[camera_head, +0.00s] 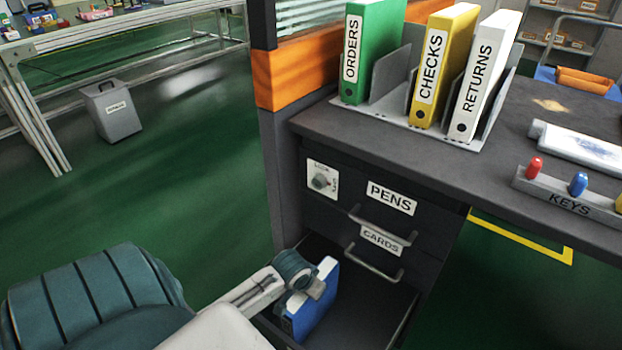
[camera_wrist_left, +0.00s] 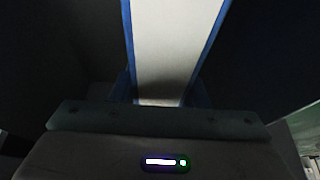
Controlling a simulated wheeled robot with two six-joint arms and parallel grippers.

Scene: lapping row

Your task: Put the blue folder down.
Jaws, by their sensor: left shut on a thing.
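The blue folder (camera_head: 312,318) is upright in the open bottom drawer (camera_head: 372,318) of the dark desk cabinet, near the drawer's left side. My left gripper (camera_head: 318,288) is shut on its upper part. In the left wrist view the folder (camera_wrist_left: 172,50) shows as a pale face with blue edges, between the fingers of my left gripper (camera_wrist_left: 165,95). The folder's lower end is hidden, so I cannot tell whether it touches the drawer floor. My right gripper is not in view.
Drawers labelled PENS (camera_head: 392,198) and CARDS (camera_head: 382,240) are shut above. On the desk top, a grey rack (camera_head: 393,78) holds green, yellow and white binders. A KEYS holder (camera_head: 568,199) stands at the right. The open drawer has bare floor right of the folder.

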